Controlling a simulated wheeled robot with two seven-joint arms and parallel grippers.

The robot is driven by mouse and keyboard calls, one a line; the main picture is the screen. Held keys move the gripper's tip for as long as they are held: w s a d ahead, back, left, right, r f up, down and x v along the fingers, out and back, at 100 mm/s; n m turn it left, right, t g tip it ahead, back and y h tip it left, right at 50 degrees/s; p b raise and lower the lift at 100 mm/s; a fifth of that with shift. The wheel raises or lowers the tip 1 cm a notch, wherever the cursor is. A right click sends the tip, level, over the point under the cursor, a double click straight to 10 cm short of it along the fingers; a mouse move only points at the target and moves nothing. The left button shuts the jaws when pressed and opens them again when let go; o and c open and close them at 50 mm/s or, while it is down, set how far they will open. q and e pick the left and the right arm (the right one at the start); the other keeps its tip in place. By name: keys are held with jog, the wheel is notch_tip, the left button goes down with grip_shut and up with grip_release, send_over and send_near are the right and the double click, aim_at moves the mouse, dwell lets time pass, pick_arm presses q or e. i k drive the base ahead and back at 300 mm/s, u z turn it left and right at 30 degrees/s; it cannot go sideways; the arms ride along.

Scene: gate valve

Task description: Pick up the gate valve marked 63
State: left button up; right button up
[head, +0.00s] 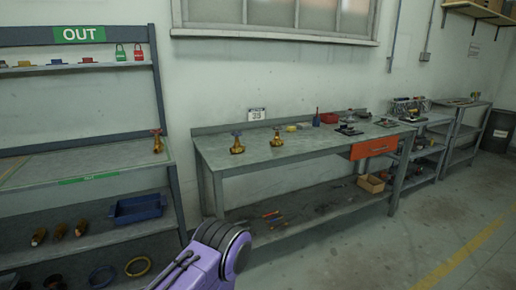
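Two brass gate valves with dark handwheels stand upright on the long workbench: a left one (237,147) and a right one (277,141). A third brass gate valve (158,144) stands on the rack at the left, near the right end of its worktop. No number can be read on any of the valves. A purple and black link of my own arm shows at the bottom centre, in front of the bench. Neither of my grippers is in view.
The grey workbench (222,158) has an orange drawer (374,147) and tools toward its right. A small card (257,114) is on the wall behind it. The rack carries a green OUT sign (79,35) and a blue tray (137,209). The floor at right is clear.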

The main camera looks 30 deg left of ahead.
aim_at(237, 147)
jog(key=z, duration=0.25)
jog(key=i, duration=2.25)
jog(key=u, duration=1.4)
jog(key=i, duration=0.7)
jog(key=u, duration=0.8)
